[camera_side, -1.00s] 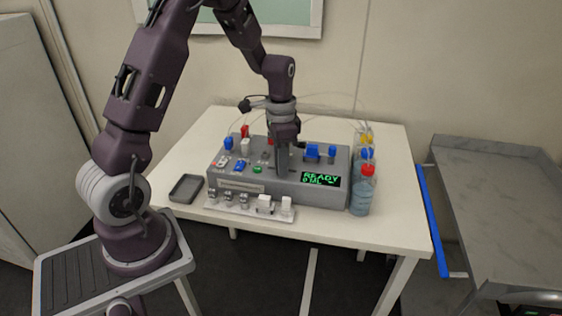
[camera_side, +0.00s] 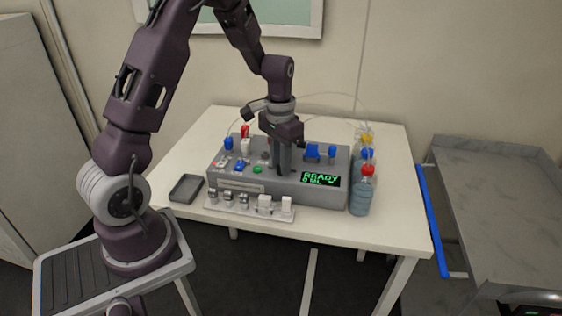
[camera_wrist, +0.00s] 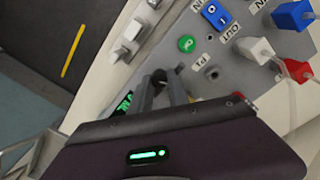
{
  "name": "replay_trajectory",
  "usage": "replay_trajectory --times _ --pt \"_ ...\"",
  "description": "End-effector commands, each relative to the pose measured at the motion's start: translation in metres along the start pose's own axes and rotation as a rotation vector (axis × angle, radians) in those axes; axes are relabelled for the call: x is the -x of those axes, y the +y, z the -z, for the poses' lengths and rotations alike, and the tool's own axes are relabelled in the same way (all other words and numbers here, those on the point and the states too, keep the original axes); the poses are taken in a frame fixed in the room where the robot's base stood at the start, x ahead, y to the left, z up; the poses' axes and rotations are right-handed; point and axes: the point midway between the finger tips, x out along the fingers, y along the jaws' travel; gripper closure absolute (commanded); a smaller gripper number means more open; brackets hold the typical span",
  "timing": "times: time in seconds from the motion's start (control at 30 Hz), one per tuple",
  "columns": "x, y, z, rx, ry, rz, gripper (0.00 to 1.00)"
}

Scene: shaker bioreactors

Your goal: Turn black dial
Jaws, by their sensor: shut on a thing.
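My gripper (camera_side: 284,170) points straight down onto the top of a grey control box (camera_side: 222,172), just left of its green-lit display (camera_side: 321,179). The display reads READY, with a smaller line below that is hard to read. In the wrist view, my gripper (camera_wrist: 162,78) has its two grey fingers down at the panel, beside the green button (camera_wrist: 186,44). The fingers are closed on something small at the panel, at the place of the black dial. The dial is mostly hidden by the fingers in both views, so its angle cannot be told.
Blue, white and red connectors (camera_wrist: 292,15) stand on the box. Bottles with red, blue and yellow caps (camera_side: 361,195) stand at its right. A strip with small vials (camera_side: 250,209) lies in front, and a dark tray (camera_side: 186,188) lies at left.

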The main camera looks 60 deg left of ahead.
Motion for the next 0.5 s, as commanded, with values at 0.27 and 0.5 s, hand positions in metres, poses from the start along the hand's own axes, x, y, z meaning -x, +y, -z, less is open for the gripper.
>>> replay_trajectory --times 0.27,0.5 --pt "0.0007 -0.0002 0.0002 0.251 0.006 0.0 1.0" --pt "0.0008 -0.0002 0.0003 0.431 0.009 0.0 1.0"
